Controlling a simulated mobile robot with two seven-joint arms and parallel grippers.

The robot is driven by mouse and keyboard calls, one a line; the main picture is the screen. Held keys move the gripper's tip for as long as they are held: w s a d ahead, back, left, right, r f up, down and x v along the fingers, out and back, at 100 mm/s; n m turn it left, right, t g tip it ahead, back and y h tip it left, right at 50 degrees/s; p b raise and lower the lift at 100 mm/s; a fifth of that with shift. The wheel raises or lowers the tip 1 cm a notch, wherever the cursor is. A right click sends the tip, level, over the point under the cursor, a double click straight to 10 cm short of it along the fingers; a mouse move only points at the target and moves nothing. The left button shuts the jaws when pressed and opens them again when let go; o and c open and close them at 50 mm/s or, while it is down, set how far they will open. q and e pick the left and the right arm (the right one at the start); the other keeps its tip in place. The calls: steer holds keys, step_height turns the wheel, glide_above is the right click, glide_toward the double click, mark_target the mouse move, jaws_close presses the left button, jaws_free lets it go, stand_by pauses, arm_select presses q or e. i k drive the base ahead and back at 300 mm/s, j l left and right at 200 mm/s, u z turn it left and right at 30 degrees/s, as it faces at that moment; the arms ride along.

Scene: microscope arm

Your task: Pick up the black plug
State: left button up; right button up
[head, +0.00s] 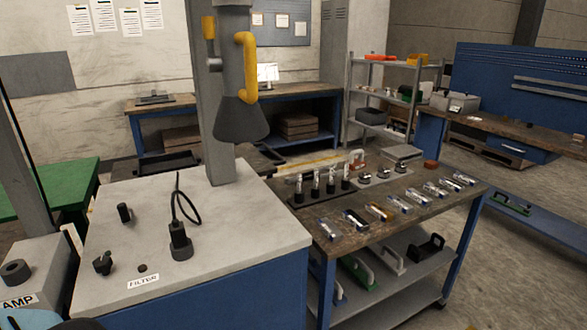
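A black plug (179,236) with a thin looped black cable stands upright on a black round base on the light grey top of the blue cabinet (225,235). A short black cylinder (124,212) stands to its left, and a small black piece (102,263) with a bit of green sits nearer the left edge. A dark round hole (142,268) lies just behind the FILTER label (143,281). Neither of my grippers is in view; only a dark and light blue shape, perhaps part of my arm, shows at the bottom left edge.
A grey column with a cone-shaped head (240,122) and yellow handle (247,68) rises at the cabinet's back. A cart (400,225) with several vials and small packs stands to the right. A grey AMP box (30,275) is at left. The cabinet top's front right is clear.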

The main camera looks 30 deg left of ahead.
mark_target(177, 229)
steer(key=i+l+u, duration=0.1)
steer(key=u, duration=0.25)
steer(key=i+l+u, duration=0.2)
steer(key=u, duration=0.2)
steer(key=i+l+u, duration=0.2)
steer(key=u, duration=0.15)
steer(key=i+l+u, duration=0.15)
steer(key=l+u, duration=0.15)
steer(key=i+l+u, duration=0.1)
steer(key=l+u, duration=0.55)
steer(key=l, duration=0.15)
steer(key=i+l, duration=0.05)
